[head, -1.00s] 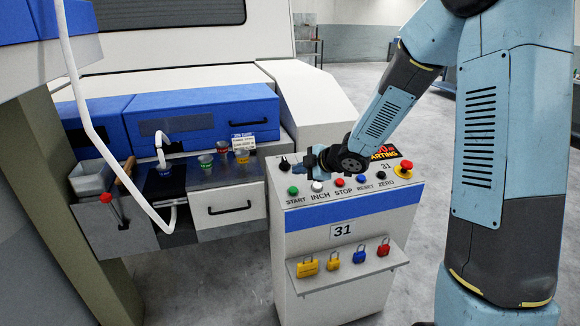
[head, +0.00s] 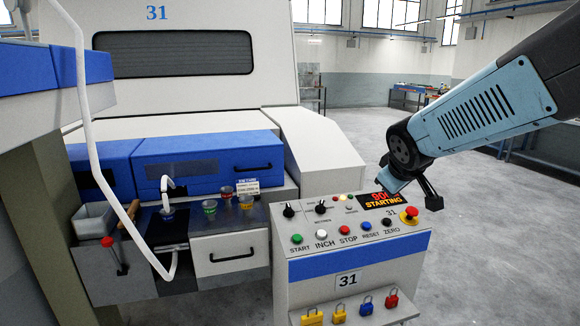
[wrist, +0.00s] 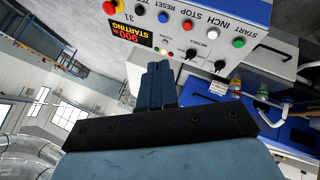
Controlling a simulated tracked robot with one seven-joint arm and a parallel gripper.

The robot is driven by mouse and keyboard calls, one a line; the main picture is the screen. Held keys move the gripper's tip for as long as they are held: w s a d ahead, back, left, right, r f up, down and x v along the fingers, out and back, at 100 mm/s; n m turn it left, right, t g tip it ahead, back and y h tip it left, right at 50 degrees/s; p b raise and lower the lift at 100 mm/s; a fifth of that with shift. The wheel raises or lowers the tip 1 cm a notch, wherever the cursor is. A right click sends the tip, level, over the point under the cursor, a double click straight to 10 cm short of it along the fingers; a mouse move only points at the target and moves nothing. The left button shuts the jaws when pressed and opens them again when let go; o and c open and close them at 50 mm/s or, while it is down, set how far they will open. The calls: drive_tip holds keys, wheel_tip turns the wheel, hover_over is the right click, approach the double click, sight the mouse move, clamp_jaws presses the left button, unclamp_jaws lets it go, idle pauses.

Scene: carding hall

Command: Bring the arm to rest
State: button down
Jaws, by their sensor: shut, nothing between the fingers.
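My gripper (wrist: 158,72) shows in the wrist view with its two dark fingers together and nothing between them. In the head view my arm comes in from the right, and its end hangs in the air beside the right part of the control panel (head: 290,262). The gripper end there partly overlaps the panel's red-lit display (head: 382,201), which reads STARTING. The fingertips are hard to make out in the head view. The display also shows in the wrist view (wrist: 133,37), to the left of the fingers, reading 900 and STARTING.
The panel carries START (head: 296,239), INCH, STOP (head: 347,230), RESET and ZERO buttons, black knobs, and a red mushroom button (head: 409,215). Several padlocks (head: 339,313) sit on its front shelf. A white hose (head: 88,125) hangs at left. Open floor (head: 500,240) lies to the right.

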drive_tip(key=s+r+m+g+y, duration=0.1)
drive_tip(key=s+m, duration=0.5)
drive_tip(key=s, duration=1.2)
drive_tip(key=shift+r+m+g+y, duration=0.3)
drive_tip(key=shift+r+g, duration=0.1)
drive_tip(key=shift+g, duration=0.5)
